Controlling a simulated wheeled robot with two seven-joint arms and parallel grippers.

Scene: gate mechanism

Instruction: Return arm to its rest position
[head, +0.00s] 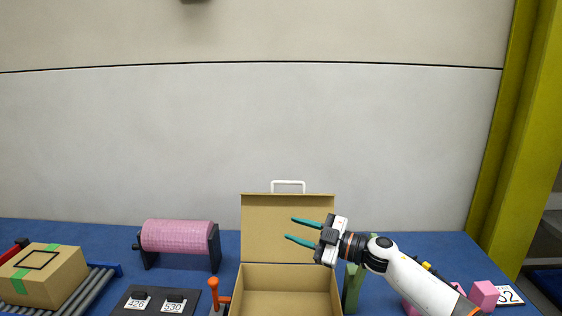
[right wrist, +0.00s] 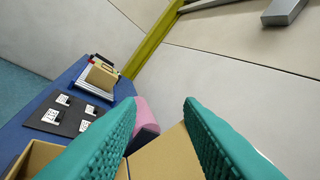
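My right arm (head: 415,280) reaches in from the lower right in the head view. Its gripper (head: 305,231) has two teal fingers pointing left, in front of the raised lid of an open cardboard box (head: 290,268). The fingers are apart with nothing between them. In the right wrist view the right gripper (right wrist: 160,125) also shows wide apart and empty, with the box lid (right wrist: 165,155) beyond the fingers. My left gripper is not in view.
A pink roll (head: 178,236) on a black stand, a number board (head: 150,300), an orange handle (head: 214,290) and a taped carton (head: 45,272) on rollers stand to the left. Pink blocks (head: 483,295) lie at right. A yellow-green post (head: 520,140) rises at far right.

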